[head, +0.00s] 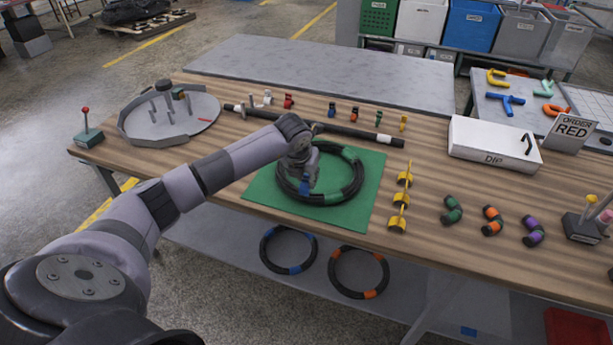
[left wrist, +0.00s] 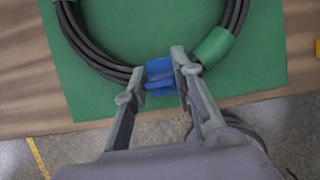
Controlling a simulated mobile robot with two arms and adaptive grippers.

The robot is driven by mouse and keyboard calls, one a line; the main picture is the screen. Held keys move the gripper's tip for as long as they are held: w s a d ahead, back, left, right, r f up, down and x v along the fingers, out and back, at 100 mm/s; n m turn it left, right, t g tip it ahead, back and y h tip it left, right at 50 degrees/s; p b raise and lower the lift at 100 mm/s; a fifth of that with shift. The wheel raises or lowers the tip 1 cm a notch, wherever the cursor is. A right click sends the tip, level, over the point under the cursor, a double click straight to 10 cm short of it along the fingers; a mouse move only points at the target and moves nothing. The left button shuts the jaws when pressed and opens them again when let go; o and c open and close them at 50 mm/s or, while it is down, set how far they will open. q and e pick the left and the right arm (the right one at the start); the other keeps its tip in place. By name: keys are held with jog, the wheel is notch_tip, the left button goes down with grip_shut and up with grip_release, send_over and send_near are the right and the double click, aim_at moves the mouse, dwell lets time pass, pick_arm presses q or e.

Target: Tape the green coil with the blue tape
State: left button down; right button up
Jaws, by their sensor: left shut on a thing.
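The green coil (head: 350,185) is a black hose ring with green bands, lying flat on a green mat (head: 262,195). It also shows in the left wrist view (left wrist: 98,58), with one green band (left wrist: 215,48) right of my fingers. My left gripper (head: 302,186) is over the coil's near-left edge, pointing down. In the left wrist view its fingers (left wrist: 162,78) are shut on the blue tape (left wrist: 159,76). The tape lies in line with the hose at the near edge; I cannot tell whether it wraps the hose. My right gripper is out of view.
Yellow stands (head: 400,197) are right of the mat. Several small coloured clips (head: 354,114) and a black bar (head: 350,131) lie behind it. A white DIP box (head: 490,145) stands at the right. Blue-banded (head: 289,270) and orange-banded (head: 358,292) coils are below the table edge.

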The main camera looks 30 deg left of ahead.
aim_at(306, 183)
pick_arm(q)
jog(key=shift+f, duration=0.1)
dwell(0.7)
jog(key=shift+f+b, duration=0.2)
jog(key=shift+b, duration=0.2)
dwell(0.3)
jog(key=shift+f, duration=0.15)
jog(key=shift+f+b, duration=0.6)
jog(key=shift+b, duration=0.05)
jog(key=shift+f+b, duration=0.5)
jog(key=shift+f, duration=0.1)
